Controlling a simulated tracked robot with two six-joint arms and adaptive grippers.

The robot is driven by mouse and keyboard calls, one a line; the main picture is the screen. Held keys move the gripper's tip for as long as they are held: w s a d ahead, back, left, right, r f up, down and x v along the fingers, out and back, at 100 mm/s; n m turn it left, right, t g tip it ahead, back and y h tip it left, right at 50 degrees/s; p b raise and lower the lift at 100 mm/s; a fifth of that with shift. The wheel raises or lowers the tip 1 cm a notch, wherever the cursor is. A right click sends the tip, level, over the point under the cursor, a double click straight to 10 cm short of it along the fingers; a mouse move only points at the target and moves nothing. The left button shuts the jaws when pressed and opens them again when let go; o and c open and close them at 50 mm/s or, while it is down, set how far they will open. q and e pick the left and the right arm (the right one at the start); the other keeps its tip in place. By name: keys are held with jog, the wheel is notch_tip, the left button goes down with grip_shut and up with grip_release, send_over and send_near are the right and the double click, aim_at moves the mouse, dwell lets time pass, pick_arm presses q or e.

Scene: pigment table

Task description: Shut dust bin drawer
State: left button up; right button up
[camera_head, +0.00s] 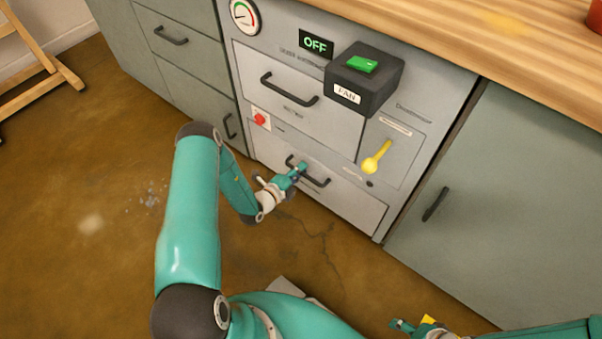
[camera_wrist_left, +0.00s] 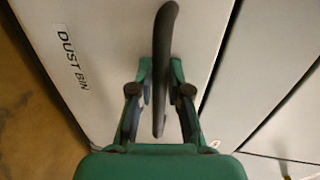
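The dust bin drawer (camera_head: 345,203) is the lower grey drawer of the middle cabinet. Its front looks flush or nearly flush; I cannot tell whether a small gap is left. The wrist view shows its front with a DUST BIN label (camera_wrist_left: 73,60). My left gripper (camera_head: 301,168) is at the drawer's dark bar handle (camera_head: 318,182). In the left wrist view the handle (camera_wrist_left: 164,45) runs between the two fingertips (camera_wrist_left: 161,68), which close in on it from both sides. My right gripper (camera_head: 402,326) is low at the bottom edge, away from the cabinet, its fingers too small to read.
Above are another drawer (camera_head: 300,110), a black FAN box (camera_head: 365,85) with a green switch, an OFF display (camera_head: 316,44), a red button (camera_head: 261,118) and a yellow lever (camera_head: 376,157). A green-grey cabinet door (camera_head: 500,190) stands right.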

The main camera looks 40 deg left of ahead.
pick_arm(q)
jog(key=shift+o, duration=1.4)
jog(key=shift+f, duration=0.1)
jog(key=v, duration=1.2)
